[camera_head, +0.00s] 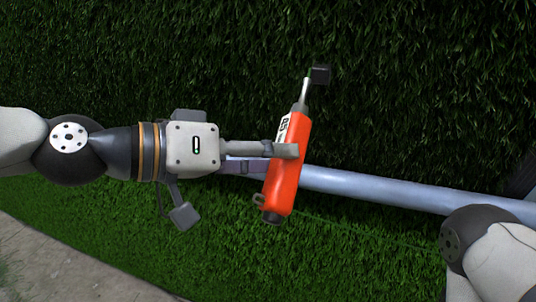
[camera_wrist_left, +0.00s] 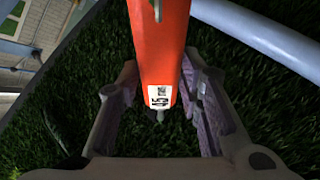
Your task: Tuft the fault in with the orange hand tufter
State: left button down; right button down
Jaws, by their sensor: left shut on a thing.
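The orange hand tufter (camera_head: 285,175) is held in my left gripper (camera_head: 290,150), which is shut around the middle of its body. The tufter stands tilted in the head view, its metal shaft and black tip pointing up and slightly right. In the left wrist view the tufter's orange body (camera_wrist_left: 160,45) lies between the two fingers (camera_wrist_left: 163,100), with a white label towards the camera. Green turf (camera_head: 400,90) fills most of the head view. I cannot make out a fault in the turf. My right gripper does not show; only part of my right arm is at the lower right.
A grey-blue pipe or roller (camera_head: 390,190) crosses the turf behind the tufter, and also shows in the wrist view (camera_wrist_left: 265,35). Pale paving (camera_head: 50,265) borders the turf at lower left. A dark post-like edge (camera_head: 524,180) stands at the right. Upper turf is clear.

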aim_at(300, 145)
pick_arm(q)
jog(key=shift+w+d+r, duration=0.2)
jog(key=shift+w, duration=0.35)
jog(key=shift+w+d+r, duration=0.15)
jog(key=shift+w+r, duration=0.05)
jog(key=shift+w, duration=0.35)
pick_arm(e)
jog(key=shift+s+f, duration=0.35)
pick_arm(q)
jog(key=shift+s+d+r, duration=0.1)
jog(key=shift+s+d, duration=0.25)
jog(key=shift+d, duration=0.3)
jog(key=shift+s+d, duration=0.2)
jog(key=shift+d, duration=0.9)
jog(key=shift+w+a, duration=0.3)
jog(key=shift+a, duration=0.65)
jog(key=shift+w+a, duration=0.25)
jog(key=shift+a, duration=0.65)
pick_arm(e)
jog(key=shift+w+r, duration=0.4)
